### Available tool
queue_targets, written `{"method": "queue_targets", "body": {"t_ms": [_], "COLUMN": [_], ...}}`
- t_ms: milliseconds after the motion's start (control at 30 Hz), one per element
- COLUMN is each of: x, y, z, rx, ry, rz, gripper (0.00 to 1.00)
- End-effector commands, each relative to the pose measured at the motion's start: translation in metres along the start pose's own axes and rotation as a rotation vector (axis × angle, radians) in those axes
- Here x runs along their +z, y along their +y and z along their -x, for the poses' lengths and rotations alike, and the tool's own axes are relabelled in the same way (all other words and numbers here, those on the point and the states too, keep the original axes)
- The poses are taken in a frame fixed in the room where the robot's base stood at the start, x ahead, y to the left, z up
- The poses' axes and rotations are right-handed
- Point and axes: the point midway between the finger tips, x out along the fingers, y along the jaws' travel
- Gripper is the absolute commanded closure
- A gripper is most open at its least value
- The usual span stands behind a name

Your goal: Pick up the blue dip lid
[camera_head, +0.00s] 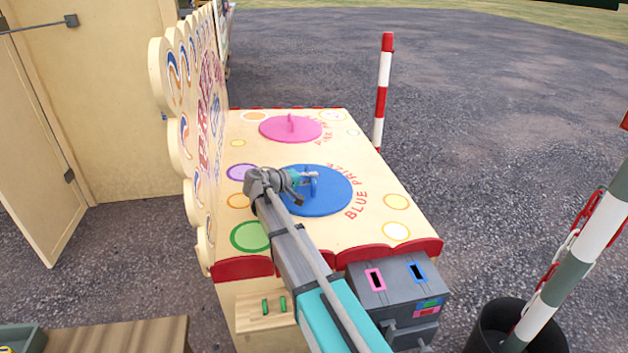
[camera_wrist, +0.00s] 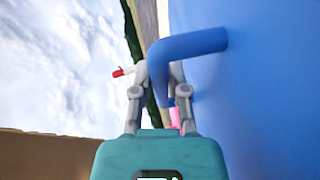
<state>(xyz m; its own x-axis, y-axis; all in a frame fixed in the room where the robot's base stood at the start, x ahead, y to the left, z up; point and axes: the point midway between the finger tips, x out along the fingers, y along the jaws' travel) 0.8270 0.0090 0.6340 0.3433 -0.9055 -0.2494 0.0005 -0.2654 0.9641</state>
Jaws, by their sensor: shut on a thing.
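The blue dip lid (camera_head: 327,200) is a round disc with an upright handle on the cream stall top, beside the words BLUE PRIZE. It looks flat on the top. My gripper (camera_head: 308,180) is at the lid's handle, shut on it. In the wrist view the bent blue handle (camera_wrist: 195,45) passes between the fingers of my gripper (camera_wrist: 158,82), and the lid's blue face (camera_wrist: 260,110) fills the right side. The arm hides the lid's left edge.
A pink lid (camera_head: 275,130) lies farther back on the stall top (camera_head: 385,225). A tall sign board (camera_head: 205,130) stands along the left edge. A grey box with slots (camera_head: 395,290) is at the front. Red-and-white posts (camera_head: 383,85) stand to the right.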

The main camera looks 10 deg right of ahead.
Motion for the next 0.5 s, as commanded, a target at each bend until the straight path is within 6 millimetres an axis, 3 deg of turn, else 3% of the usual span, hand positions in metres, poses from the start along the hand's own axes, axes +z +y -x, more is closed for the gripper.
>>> {"method": "queue_targets", "body": {"t_ms": [400,500], "x": [-0.003,0.006], "y": [0.031,0.041], "z": [0.008,0.014], "rx": [0.001,0.001], "ry": [0.0,0.0], "rz": [0.0,0.0], "gripper": [1.0,1.0]}}
